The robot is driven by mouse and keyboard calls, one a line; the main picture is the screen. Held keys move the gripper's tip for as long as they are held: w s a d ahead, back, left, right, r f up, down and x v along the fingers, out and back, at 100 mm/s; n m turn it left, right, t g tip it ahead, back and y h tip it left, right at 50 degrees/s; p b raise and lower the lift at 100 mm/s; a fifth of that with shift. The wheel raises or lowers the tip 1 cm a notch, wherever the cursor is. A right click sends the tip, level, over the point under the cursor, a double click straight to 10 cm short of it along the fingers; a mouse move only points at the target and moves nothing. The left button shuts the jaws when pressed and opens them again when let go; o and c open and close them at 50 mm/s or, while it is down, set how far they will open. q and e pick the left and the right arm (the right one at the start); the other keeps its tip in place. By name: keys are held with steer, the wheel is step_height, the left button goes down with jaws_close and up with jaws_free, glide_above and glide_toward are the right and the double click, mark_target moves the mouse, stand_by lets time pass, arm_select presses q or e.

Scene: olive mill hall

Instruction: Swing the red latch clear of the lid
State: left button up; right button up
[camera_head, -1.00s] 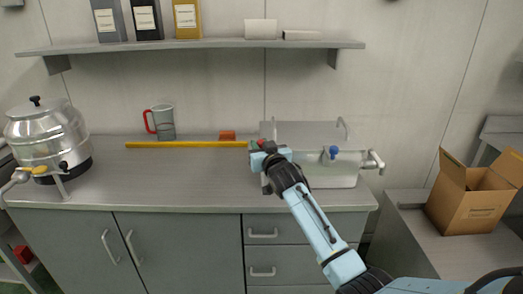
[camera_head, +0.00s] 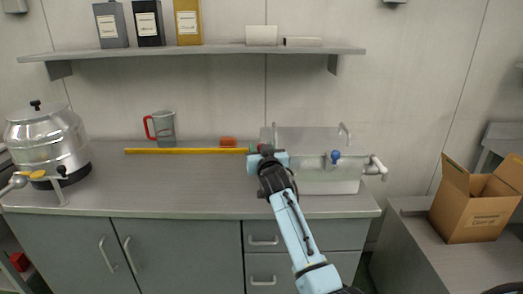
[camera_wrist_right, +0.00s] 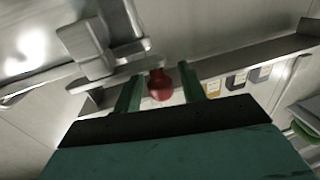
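A pale metal tank (camera_head: 335,182) with a grey lid (camera_head: 305,138) on top stands at the right end of the counter. My right gripper (camera_head: 257,150) is at the tank's left front edge and hides much of that corner. In the right wrist view the red latch knob (camera_wrist_right: 159,86) shows between the two green fingers of my right gripper (camera_wrist_right: 160,88). The fingers are open, with gaps on both sides of the knob; I cannot tell how deep it sits between them. The latch's pivot is hard to make out. My left gripper is not in view.
A blue tap knob (camera_head: 335,155) is on the tank. A shelf (camera_head: 200,51) is above.

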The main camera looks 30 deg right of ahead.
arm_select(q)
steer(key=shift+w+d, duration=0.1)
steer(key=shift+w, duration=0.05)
arm_select(e)
steer(key=shift+s, duration=0.1)
steer(key=shift+s+a, duration=0.1)
steer(key=shift+s, duration=0.1)
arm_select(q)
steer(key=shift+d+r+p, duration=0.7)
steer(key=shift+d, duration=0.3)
arm_select(e)
steer(key=v, duration=1.2)
steer(key=shift+s+a, duration=0.15)
steer(key=shift+s, duration=0.2)
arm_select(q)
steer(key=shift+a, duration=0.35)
